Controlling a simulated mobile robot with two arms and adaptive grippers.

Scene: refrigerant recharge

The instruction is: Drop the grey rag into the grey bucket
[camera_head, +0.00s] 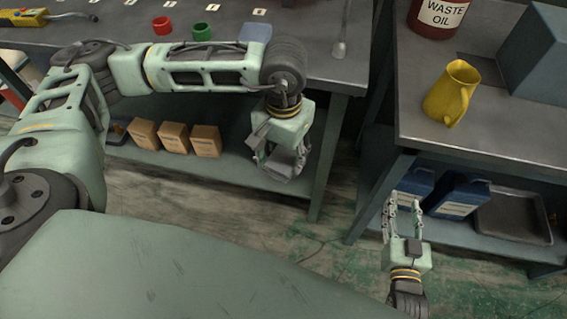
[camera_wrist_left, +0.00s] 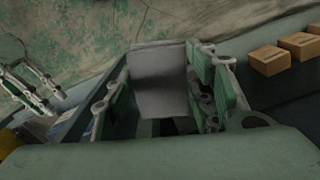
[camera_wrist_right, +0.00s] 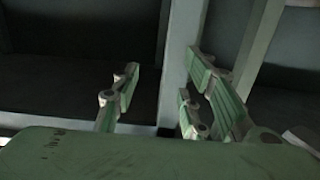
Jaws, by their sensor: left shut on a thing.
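My left gripper (camera_head: 283,165) is shut on the grey rag (camera_head: 284,162) and points downward in front of the left bench's lower shelf. In the left wrist view the rag (camera_wrist_left: 160,82) shows as a flat grey piece between the fingers, above the floor. My right gripper (camera_head: 403,203) is open and empty beside the right bench, near its lower shelf. The right wrist view shows its fingers (camera_wrist_right: 158,100) apart with nothing between them. I cannot make out a grey bucket in any view.
The left bench (camera_head: 320,55) carries a red ring (camera_head: 162,26) and a green ring (camera_head: 201,32). Cardboard boxes (camera_head: 174,137) stand on its lower shelf. The right bench (camera_head: 480,135) holds a yellow jug (camera_head: 452,93) and a waste oil container (camera_head: 438,16). Floor (camera_head: 330,185) shows between the benches.

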